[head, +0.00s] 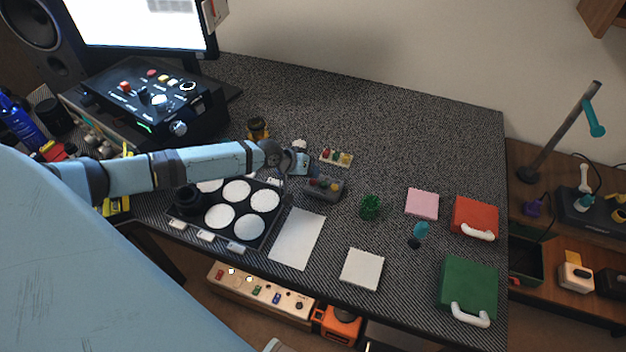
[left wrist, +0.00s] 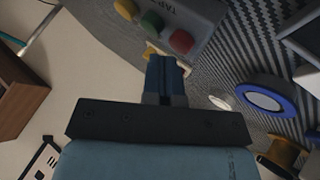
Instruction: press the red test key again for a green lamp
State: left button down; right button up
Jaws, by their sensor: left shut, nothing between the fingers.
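A grey box (head: 322,190) with small red, yellow and green round keys stands near the middle of the desk, right of the black lens tray. In the left wrist view the same kind of grey box (left wrist: 200,12) fills the top, with its red key (left wrist: 181,41) nearest the fingers. My left gripper (head: 302,168) is shut and empty, beside the box in the head view. In the left wrist view its fingertips (left wrist: 166,62) are close below the keys; I cannot tell whether they touch. No lit green lamp can be made out. My right gripper is not in view.
The black tray (head: 267,238) holds several white discs. A small pale block with coloured bits (head: 337,157) lies behind the grey box. A green object (head: 370,206), white pad (head: 362,269), red case (head: 475,217) and green case (head: 468,286) lie to the right. The back right desk is clear.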

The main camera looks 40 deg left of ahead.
pick_arm(q)
jog(key=shift+f+b, duration=0.3)
jog(key=shift+f, duration=0.15)
dwell(0.4)
jog(key=shift+r, duration=0.1)
jog(key=shift+r+p, duration=0.75)
jog(key=shift+p, duration=0.05)
notch_tip(320, 180, up, 5)
jog(key=p, duration=0.4)
jog(key=shift+p, duration=0.35)
dwell(0.6)
